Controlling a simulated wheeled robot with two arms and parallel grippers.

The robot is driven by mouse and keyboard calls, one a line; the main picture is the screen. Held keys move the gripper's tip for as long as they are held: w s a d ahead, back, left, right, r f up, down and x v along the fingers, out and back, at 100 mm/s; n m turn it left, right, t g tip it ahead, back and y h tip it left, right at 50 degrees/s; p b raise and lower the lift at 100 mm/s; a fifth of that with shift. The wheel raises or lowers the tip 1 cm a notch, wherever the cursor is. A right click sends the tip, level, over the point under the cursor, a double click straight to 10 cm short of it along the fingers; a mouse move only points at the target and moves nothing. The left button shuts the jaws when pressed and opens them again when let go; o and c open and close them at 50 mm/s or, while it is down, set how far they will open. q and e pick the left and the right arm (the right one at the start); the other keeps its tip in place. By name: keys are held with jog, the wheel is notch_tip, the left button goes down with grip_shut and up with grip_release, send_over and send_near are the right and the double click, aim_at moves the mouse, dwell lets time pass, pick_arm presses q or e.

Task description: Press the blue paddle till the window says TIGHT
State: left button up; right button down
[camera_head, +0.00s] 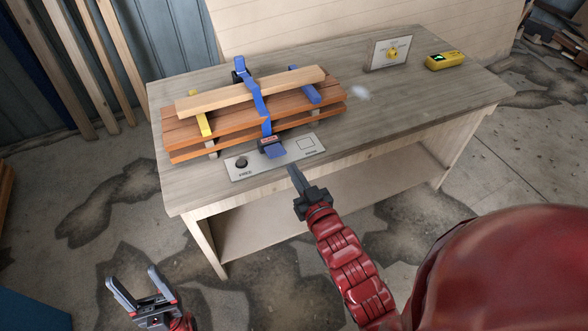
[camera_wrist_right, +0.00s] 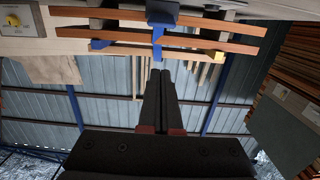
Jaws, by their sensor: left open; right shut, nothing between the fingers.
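The blue paddle (camera_head: 275,151) sticks out at the front of a small ratchet with a window (camera_head: 268,139), on the blue strap (camera_head: 257,102) around a stack of wooden boards (camera_head: 185,134). The window's text is too small to read. My right gripper (camera_head: 293,170) is shut and empty, just in front of the table's front edge, a little below and right of the paddle in the head view. It seems apart from the paddle. In the right wrist view its closed fingers (camera_wrist_right: 160,75) point toward the blue ratchet (camera_wrist_right: 162,14). My left gripper (camera_head: 136,290) is open and empty, low at left, away from the table.
A pale panel (camera_head: 241,174) with a black knob (camera_head: 241,162) lies under the ratchet at the table's front edge. A sign with a yellow knob (camera_head: 392,53) and a yellow device (camera_head: 445,61) stand at the back right. The right of the tabletop (camera_head: 420,100) is clear.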

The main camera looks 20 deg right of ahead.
jog(key=shift+r, duration=0.1)
dwell(0.4)
jog(key=w+r+g+p, duration=0.4)
jog(key=r+g+p, duration=0.1)
jog(key=p, duration=0.9)
jog(key=shift+r, duration=0.35)
jog(key=shift+d, duration=0.1)
